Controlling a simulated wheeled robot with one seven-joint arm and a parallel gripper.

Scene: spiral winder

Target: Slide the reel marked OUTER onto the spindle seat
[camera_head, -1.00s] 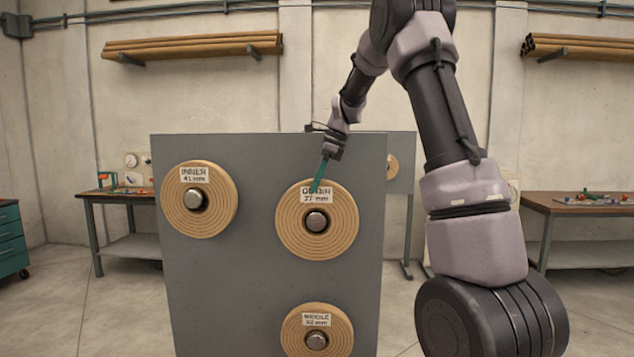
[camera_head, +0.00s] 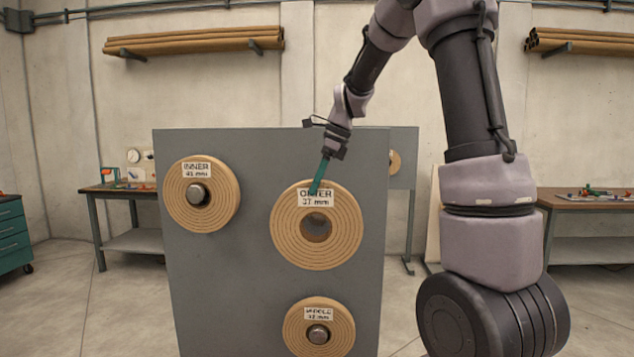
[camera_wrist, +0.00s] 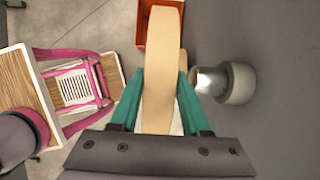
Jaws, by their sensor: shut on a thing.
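The OUTER reel (camera_head: 345,225), a pale wooden disc labelled 37 mm, is held near its top by my gripper (camera_head: 319,182). The teal fingers are shut on its rim, and its centre hole shows no peg end. In the wrist view the reel (camera_wrist: 162,60) is seen edge-on between the fingers of my gripper (camera_wrist: 161,92). A bare metal peg with a grey collar (camera_wrist: 238,83) stands on the panel to the right, apart from the reel.
The grey panel (camera_head: 240,290) also carries the INNER reel (camera_head: 225,210) and the MIDDLE reel (camera_head: 340,330) on pegs. A smaller wooden disc (camera_head: 394,163) shows on a panel behind. Benches stand left (camera_head: 115,190) and right (camera_head: 580,202). The wrist view shows a magenta frame (camera_wrist: 62,92) and an orange container (camera_wrist: 142,32).

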